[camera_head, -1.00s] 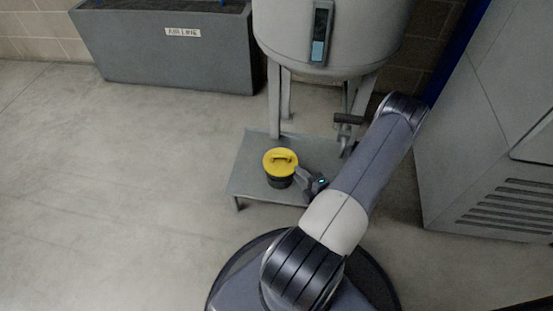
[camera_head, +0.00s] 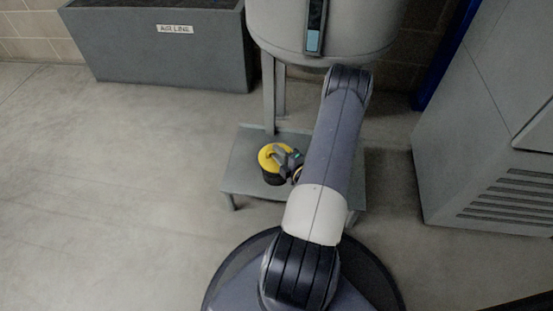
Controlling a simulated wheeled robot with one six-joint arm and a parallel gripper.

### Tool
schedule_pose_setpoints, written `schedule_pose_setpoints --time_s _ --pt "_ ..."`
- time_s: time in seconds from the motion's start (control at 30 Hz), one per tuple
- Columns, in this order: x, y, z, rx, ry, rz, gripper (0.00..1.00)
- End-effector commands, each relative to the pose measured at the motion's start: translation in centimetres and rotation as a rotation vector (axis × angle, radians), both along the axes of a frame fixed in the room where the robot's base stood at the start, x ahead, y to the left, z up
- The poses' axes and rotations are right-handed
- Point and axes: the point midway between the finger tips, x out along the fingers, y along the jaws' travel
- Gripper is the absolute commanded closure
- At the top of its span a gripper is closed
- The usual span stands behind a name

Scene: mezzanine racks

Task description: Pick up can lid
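A yellow can lid (camera_head: 267,160) with a raised handle sits on top of a short black can (camera_head: 273,179). The can stands on a low grey platform (camera_head: 240,178) under a tank. My gripper (camera_head: 278,156) is over the right part of the lid, at or very near its handle. The gripper and wrist hide the right side of the lid and most of the handle. The fingers are too small and overlapped to tell whether they are open or shut, or whether they touch the handle.
The grey tank (camera_head: 325,30) stands on legs above the platform, close behind my arm. A dark grey trough (camera_head: 165,55) labelled "AIR LINE" stands at the back left. A grey vented cabinet (camera_head: 470,150) is at the right. The floor at left is clear.

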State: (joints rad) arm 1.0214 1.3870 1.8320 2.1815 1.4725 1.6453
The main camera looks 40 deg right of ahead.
Motion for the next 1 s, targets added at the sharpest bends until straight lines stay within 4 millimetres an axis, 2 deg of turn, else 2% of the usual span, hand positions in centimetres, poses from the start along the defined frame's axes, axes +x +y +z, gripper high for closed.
schedule_pose_setpoints --time_s 0.2,0.53,0.87,1.0 --pt "0.1 0.0 0.0 0.000 0.000 -0.001 0.75" --pt "0.0 0.0 0.0 0.000 0.000 0.000 1.00" --pt "0.0 0.0 0.2 0.000 0.000 0.000 1.00" --pt "0.1 0.0 2.0 -0.002 -0.001 0.000 1.00"
